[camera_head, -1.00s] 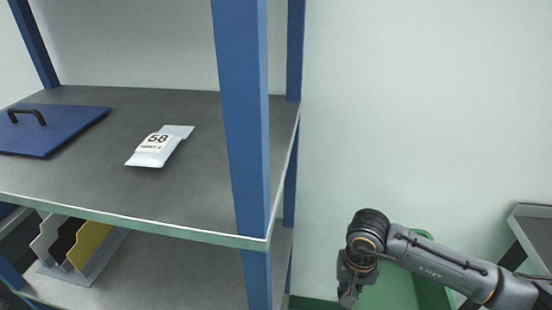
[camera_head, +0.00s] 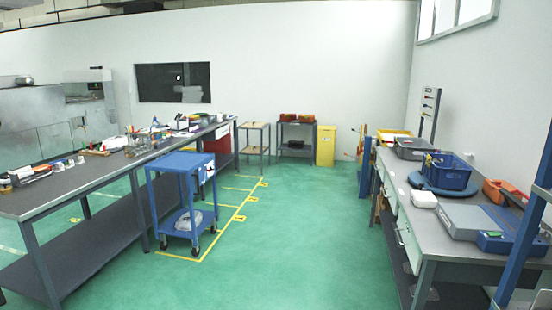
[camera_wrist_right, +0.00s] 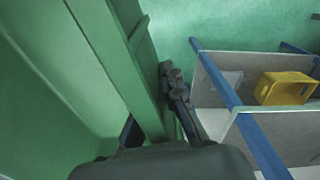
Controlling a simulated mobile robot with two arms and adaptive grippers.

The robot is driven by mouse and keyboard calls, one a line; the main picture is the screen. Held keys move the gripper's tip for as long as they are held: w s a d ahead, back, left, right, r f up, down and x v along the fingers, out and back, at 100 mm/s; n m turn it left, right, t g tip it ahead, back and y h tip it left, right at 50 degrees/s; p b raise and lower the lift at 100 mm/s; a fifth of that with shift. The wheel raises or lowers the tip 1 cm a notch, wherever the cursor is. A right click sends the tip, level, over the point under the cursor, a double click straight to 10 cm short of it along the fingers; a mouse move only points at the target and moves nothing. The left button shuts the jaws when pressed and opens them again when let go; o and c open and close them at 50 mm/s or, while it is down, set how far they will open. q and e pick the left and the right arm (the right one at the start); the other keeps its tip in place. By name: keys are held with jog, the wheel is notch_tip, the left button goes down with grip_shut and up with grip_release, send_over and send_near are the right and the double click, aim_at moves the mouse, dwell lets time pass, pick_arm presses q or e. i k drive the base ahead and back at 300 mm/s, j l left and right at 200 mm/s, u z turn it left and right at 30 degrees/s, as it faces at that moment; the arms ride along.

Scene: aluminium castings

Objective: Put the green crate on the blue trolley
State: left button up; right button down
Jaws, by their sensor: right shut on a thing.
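The green crate (camera_wrist_right: 50,60) fills the left of the right wrist view; only part of its wall and inside shows. My right gripper (camera_wrist_right: 152,112) is shut on the crate's wall, with a dark finger on either side of it. The crate and both grippers are out of the head view. The blue trolley (camera_head: 181,161) stands on the floor left of centre in the head view, beside the long workbench. Its top is bare, and a pale bag-like thing (camera_head: 188,220) lies on its lower shelf.
Yellow floor lines (camera_head: 228,220) run around the trolley. A long cluttered workbench (camera_head: 100,172) stands left; a bench with a blue bin (camera_head: 446,172) stands right. Green floor between is clear. Shelving with a yellow crate (camera_wrist_right: 285,88) shows beside the held crate.

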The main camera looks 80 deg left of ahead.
aim_at(185, 161)
jog(key=k+u, duration=0.15)
jog(key=u, duration=1.5)
jog(key=i+j+u, duration=0.1)
jog(key=u, duration=1.9)
jog(key=i+l+u, duration=0.1)
jog(key=i+l, duration=0.2)
jog(key=i, duration=0.25)
jog(key=i+l, duration=0.4)
jog(key=i, duration=0.15)
jog(key=i+l+u, duration=0.15)
jog(key=i+l, duration=0.2)
jog(key=i, duration=0.2)
jog(key=i+l, duration=0.1)
jog(key=i, duration=0.7)
jog(key=i+l, duration=0.1)
jog(key=i, duration=0.7)
jog(key=i+l, duration=0.1)
jog(key=i, duration=0.75)
jog(key=i+z, duration=0.1)
jog(key=i, duration=0.55)
jog(key=i+j+z, duration=0.1)
jog(key=i, duration=0.5)
jog(key=i+j+z, duration=0.15)
jog(key=i, duration=0.5)
jog(key=j+z, duration=0.1)
jog(key=z, duration=0.3)
